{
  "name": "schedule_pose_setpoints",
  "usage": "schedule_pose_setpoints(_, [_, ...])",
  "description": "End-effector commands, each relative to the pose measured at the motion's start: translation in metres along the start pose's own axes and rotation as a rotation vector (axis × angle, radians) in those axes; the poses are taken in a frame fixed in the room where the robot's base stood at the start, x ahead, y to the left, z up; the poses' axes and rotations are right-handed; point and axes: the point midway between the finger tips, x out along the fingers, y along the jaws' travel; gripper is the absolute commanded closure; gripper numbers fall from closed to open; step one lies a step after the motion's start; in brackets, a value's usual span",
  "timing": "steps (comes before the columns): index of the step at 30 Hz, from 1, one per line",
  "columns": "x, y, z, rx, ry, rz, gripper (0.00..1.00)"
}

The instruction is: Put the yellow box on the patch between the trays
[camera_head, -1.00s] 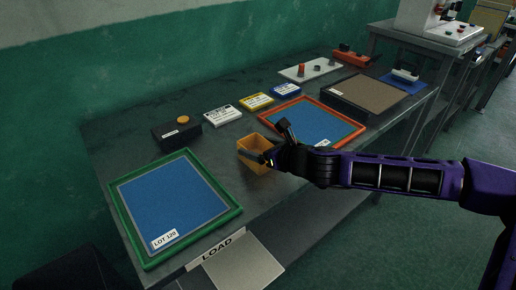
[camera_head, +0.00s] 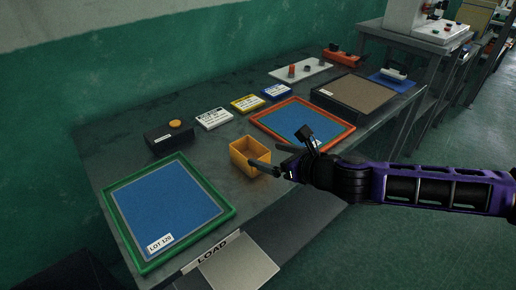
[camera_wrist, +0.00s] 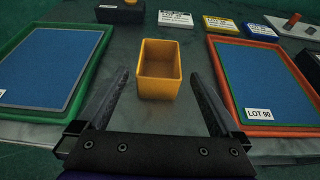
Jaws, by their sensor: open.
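The yellow box (camera_head: 249,157) is an open-topped, empty bin standing upright on the grey table, between the green-rimmed tray (camera_head: 232,212) on the left and the orange-rimmed tray (camera_head: 337,147) on the right. My gripper (camera_head: 275,168) is open and just to the right of the box in the head view, apart from it. In the wrist view the box (camera_wrist: 159,72) stands ahead of the fingers, centred in the gap between them, with nothing held. No separate marked patch is distinguishable on the table between the trays.
Behind the box are a black button unit (camera_head: 169,134) and white, yellow and blue labelled cards (camera_head: 213,119). A brown-topped black tray (camera_head: 352,90) lies farther right. Bare table lies around the box.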

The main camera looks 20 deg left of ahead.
Motion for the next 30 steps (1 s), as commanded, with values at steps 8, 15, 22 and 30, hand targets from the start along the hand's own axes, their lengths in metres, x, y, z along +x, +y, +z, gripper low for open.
schedule_pose_setpoints(8, [-0.030,0.000,0.001,-0.001,-0.001,-0.001,0.00])
schedule_pose_setpoints(15, [-0.033,0.001,0.000,-0.001,-0.001,0.001,0.00])
schedule_pose_setpoints(22, [-0.032,0.000,0.000,-0.001,-0.001,0.000,0.00])
schedule_pose_setpoints(30, [-0.023,0.009,0.000,-0.320,0.020,0.019,0.00])
